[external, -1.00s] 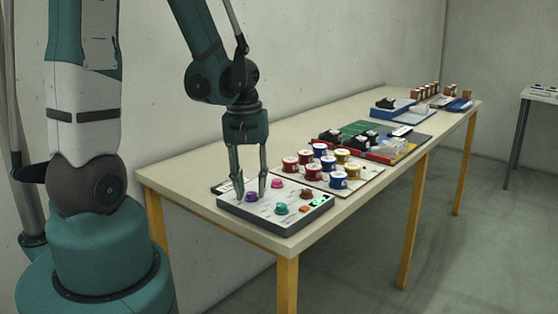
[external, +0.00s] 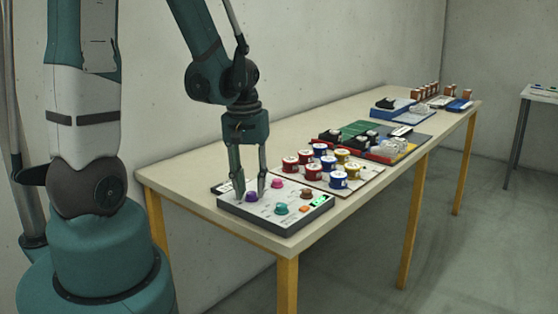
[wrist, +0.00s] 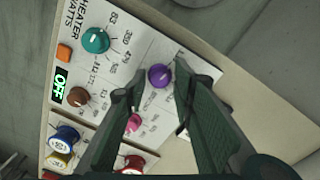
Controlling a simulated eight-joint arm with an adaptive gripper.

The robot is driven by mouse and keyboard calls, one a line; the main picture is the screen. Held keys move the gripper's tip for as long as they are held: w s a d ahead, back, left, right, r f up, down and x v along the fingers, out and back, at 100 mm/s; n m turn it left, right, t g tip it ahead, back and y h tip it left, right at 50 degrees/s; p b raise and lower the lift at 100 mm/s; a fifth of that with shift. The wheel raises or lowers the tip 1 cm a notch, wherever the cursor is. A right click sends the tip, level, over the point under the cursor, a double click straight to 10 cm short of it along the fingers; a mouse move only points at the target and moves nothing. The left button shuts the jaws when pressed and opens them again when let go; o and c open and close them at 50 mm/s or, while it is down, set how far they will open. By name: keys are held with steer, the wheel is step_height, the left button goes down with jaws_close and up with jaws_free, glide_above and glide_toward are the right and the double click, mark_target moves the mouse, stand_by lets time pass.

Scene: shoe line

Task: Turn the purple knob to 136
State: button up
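The purple knob (external: 251,197) sits on the grey-edged control panel (external: 276,221). In the wrist view the purple knob (wrist: 159,77) shows a pale pointer line, with printed marks beside it that are too small to read. My gripper (external: 251,200) points down over the panel, one finger on each side of the knob. In the wrist view my gripper (wrist: 157,80) is open, and gaps show between both fingers and the knob. The panel's display (wrist: 59,90) reads OFF.
The panel also carries a teal knob (wrist: 96,40), a brown knob (wrist: 78,97), a pink knob (wrist: 133,122) and an orange button (wrist: 64,52). Several coloured spools (external: 322,163) stand just behind the panel. The table's front left corner (external: 171,188) is bare.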

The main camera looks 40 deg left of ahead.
steer(key=shift+o, duration=0.3)
steer(key=shift+r, duration=0.25)
step_height(320, 180, up, 12)
steer(key=shift+a+f, duration=0.25)
stand_by(0.8)
steer(key=shift+s, duration=0.1)
stand_by(0.4)
step_height(320, 180, up, 6)
steer(key=f+m+t, duration=0.1)
steer(key=m+t, duration=0.1)
steer(key=t, duration=0.1)
glide_above(249, 193)
steer(key=s+d, duration=0.1)
steer(key=d, duration=0.1)
steer(key=s+d+r+m+t, duration=0.3)
steer(key=r, duration=0.4)
steer(key=shift+d+m+t+y, duration=0.25)
steer(key=shift+m+t+y, duration=0.05)
steer(key=shift+m+t, duration=0.1)
stand_by(3.4)
